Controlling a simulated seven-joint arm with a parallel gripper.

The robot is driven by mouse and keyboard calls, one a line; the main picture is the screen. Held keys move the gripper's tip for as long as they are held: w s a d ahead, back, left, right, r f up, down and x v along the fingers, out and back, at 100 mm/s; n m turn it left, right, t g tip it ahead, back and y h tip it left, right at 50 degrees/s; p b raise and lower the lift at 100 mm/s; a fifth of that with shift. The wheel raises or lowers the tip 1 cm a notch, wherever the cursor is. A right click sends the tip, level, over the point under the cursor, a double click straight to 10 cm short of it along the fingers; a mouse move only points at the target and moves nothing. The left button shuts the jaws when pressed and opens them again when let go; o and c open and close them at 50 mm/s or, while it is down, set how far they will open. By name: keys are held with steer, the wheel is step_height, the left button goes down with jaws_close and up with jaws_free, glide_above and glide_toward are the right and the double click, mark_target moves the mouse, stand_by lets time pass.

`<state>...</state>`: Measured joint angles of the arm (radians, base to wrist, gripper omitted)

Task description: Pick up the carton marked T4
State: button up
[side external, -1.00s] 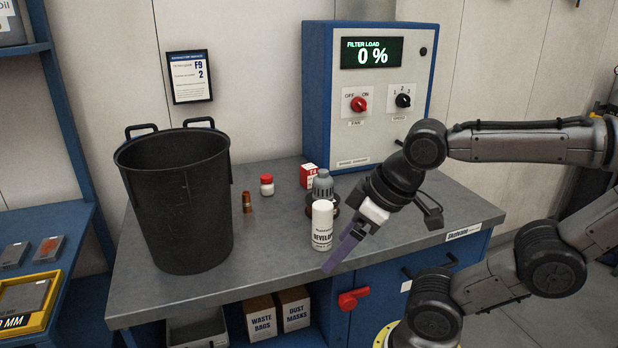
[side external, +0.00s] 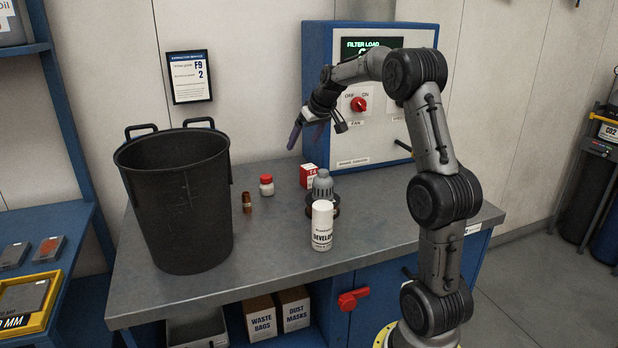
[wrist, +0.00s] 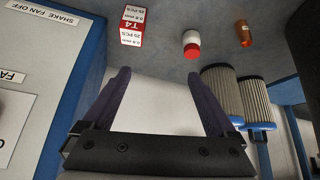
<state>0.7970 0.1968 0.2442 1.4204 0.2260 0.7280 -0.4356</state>
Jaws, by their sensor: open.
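The T4 carton is a small red and white box (side external: 309,176) on the bench, standing just in front of the blue and grey control cabinet. In the wrist view its T4 label shows on the carton (wrist: 132,27) at the upper left. My gripper (side external: 294,142) is above the bench, near the cabinet's left edge and higher than the carton. In the wrist view my gripper (wrist: 166,74) has its two purple fingers spread apart with nothing between them. The carton is beyond the left fingertip, not touching it.
A red-capped white jar (side external: 266,185) and a brown vial (side external: 247,202) stand left of the carton. A grey-topped item (side external: 323,184) and a white can (side external: 322,226) stand in front of it. A large black bin (side external: 175,200) fills the bench's left. The cabinet (side external: 316,90) rises behind.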

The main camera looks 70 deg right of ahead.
mark_target(309, 174)
steer(key=shift+m+g, duration=0.4)
steer(key=shift+m, duration=0.2)
steer(key=d+f, duration=0.2)
steer(key=f, duration=0.1)
steer(key=d+f, duration=0.2)
steer(key=f, duration=0.1)
steer(key=d+f, duration=0.2)
steer(key=f, duration=0.2)
steer(key=shift+s+d+f, duration=0.1)
steer(key=shift+d+x, duration=0.1)
steer(key=shift+x, duration=1.45)
steer(key=shift+d+x, duration=0.15)
steer(key=shift+x, duration=1.4)
jaws_close()
